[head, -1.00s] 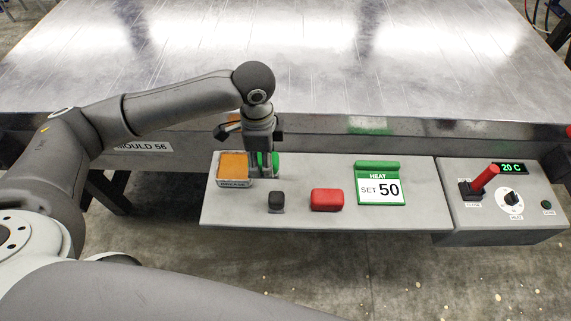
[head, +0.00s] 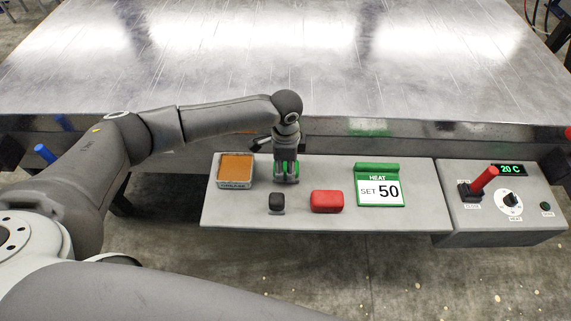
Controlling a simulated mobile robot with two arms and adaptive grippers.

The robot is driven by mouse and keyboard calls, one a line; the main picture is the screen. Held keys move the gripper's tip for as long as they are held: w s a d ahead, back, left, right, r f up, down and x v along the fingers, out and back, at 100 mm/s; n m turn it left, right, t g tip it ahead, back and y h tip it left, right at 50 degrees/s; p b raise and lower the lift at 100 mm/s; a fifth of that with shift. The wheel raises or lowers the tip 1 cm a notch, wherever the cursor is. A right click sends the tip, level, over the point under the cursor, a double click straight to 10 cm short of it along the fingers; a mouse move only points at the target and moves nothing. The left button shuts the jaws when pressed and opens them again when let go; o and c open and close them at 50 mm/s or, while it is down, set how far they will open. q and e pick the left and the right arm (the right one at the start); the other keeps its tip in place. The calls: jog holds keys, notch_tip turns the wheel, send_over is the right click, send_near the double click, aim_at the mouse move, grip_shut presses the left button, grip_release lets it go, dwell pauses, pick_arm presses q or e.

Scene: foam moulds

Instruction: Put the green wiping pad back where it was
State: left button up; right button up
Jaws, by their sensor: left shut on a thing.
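The green wiping pad (head: 278,170) shows between the fingers of my left gripper (head: 286,180). The gripper points down and is shut on the pad, over the grey shelf (head: 235,211) in front of the mould. The fingers cover much of the pad, and I cannot tell whether it touches the shelf. The gripper is right of the orange-topped tin and behind the black block. My right gripper is not in view.
The orange-topped tin (head: 235,169), black block (head: 276,202), red block (head: 326,201) and green HEAT card reading SET 50 (head: 379,186) stand on the shelf. A control box (head: 510,220) with a red lever (head: 484,181) is at the right. The metal mould (head: 290,60) lies behind.

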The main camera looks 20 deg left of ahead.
aim_at(285, 165)
pick_arm(q)
jog(key=shift+f, duration=0.15)
jog(key=o, duration=1)
notch_tip(285, 165, up, 12)
jog(key=shift+r, duration=0.2)
